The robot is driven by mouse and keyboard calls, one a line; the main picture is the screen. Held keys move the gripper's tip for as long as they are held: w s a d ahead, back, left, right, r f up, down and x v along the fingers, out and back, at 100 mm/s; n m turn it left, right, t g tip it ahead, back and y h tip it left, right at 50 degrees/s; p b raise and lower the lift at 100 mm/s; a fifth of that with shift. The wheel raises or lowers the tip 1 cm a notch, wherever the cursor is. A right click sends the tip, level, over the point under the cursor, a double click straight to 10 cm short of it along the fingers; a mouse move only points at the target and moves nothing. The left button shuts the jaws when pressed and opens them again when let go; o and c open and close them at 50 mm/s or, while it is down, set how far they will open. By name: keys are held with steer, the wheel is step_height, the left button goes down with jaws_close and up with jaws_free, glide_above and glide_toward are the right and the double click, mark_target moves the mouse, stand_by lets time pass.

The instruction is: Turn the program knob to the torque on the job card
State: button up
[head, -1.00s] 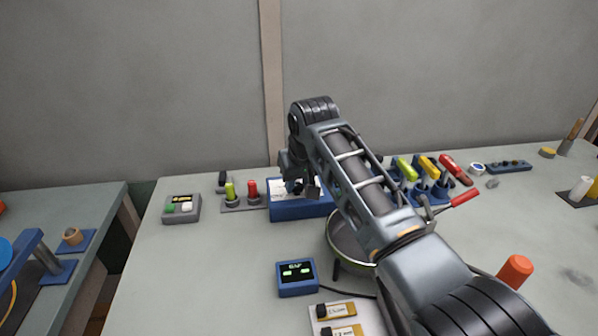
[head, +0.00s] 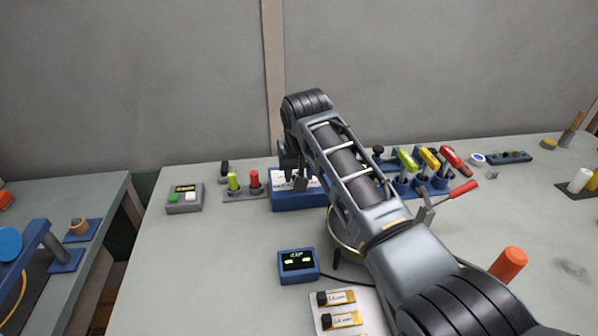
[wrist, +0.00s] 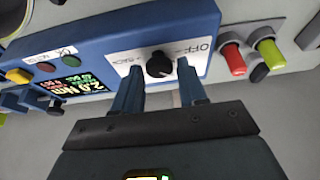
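The program knob (wrist: 158,65) is black and sits on a white panel (wrist: 120,58) marked OFF, on a blue box (wrist: 90,30) in the wrist view. My gripper (wrist: 162,75) is open, with one blue finger on each side of the knob in the picture. I cannot tell whether the fingers touch it. A small screen (wrist: 77,88) on the box reads 2.0 Nm. In the head view the blue box (head: 300,202) stands at the back of the bench, and my gripper (head: 299,180) covers part of its panel. I cannot make out a job card for certain.
Green (head: 233,181) and red (head: 254,179) drivers stand left of the box. A grey button unit (head: 185,198) is further left. Several coloured-handled tools stand right.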

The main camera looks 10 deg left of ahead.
steer(key=shift+o, duration=1.4)
steer(key=v, duration=0.7)
steer(key=shift+r, duration=0.3)
steer(key=shift+s, duration=0.2)
